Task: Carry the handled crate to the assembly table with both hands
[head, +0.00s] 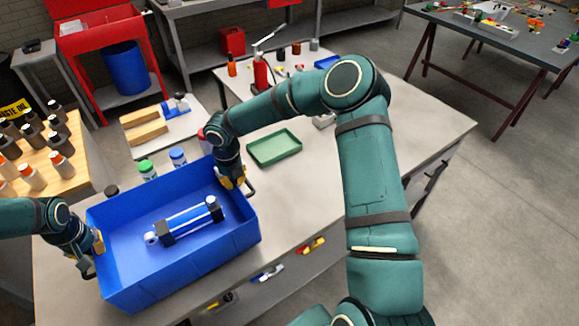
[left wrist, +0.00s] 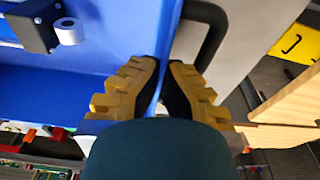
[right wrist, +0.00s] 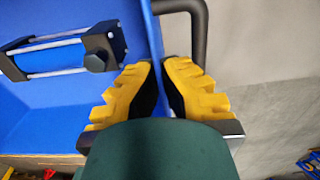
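The blue handled crate (head: 205,262) is at the left of the light workbench in the head view, over its front edge; I cannot tell if it rests on it. A blue and black cylinder (head: 186,220) lies inside. My left gripper (head: 98,243) is at the crate's left wall, with its fingertips closed on the thin rim (left wrist: 163,66) beside a black handle (left wrist: 213,30). My right gripper (head: 236,182) is at the right wall, its fingertips closed on the rim (right wrist: 160,62) beside the other handle (right wrist: 199,20). A dark table (head: 500,52) with small parts stands at the upper right.
A green tray (head: 273,148), a red jack (head: 260,75) and bottles (head: 178,157) stand on the workbench (head: 400,125). A wooden bench with bottles (head: 62,168) is at the left. Open grey floor (head: 505,215) lies at the right.

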